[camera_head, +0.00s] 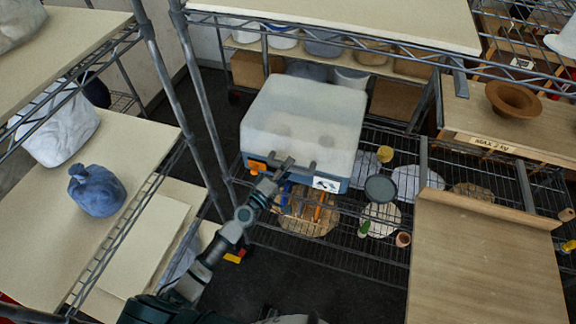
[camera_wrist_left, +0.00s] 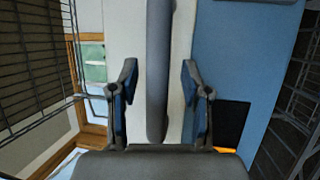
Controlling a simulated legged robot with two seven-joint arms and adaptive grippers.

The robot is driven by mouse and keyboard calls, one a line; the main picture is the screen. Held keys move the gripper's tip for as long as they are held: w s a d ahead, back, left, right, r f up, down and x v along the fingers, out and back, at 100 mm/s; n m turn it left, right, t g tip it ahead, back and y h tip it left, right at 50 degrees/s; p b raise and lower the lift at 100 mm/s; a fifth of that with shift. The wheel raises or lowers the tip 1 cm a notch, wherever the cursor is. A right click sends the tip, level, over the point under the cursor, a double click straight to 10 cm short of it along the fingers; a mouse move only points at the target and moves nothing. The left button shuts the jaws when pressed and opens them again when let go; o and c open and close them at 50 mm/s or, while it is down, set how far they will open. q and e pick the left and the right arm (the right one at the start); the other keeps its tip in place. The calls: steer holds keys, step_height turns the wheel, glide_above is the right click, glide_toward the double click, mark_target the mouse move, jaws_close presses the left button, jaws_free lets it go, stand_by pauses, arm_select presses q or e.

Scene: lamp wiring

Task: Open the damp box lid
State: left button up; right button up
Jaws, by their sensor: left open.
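The damp box has a cloudy white lid (camera_head: 308,108) on a blue base (camera_head: 350,185), and it stands on the wire shelf. The lid looks closed. My left gripper (camera_head: 299,165) is at the box's front edge, near where lid and base meet. In the left wrist view my left gripper (camera_wrist_left: 158,95) is open, with its two fingers on either side of a grey bar (camera_wrist_left: 157,60). I cannot tell whether a finger touches the bar. The blue base (camera_wrist_left: 235,70) fills the right side of that view. My right gripper is not in view.
Wire shelf posts (camera_head: 205,100) flank the box, and an upper shelf board (camera_head: 350,20) hangs behind and above it. A wooden board (camera_head: 485,250) is at right. A blue wrapped lump (camera_head: 97,190) sits on the left shelf. Jars and round mats lie right of the box.

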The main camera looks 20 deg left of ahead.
arm_select(q)
steer(key=shift+w+d, duration=0.1)
steer(key=shift+d, duration=0.1)
steer(key=shift+a, duration=0.25)
jaws_close()
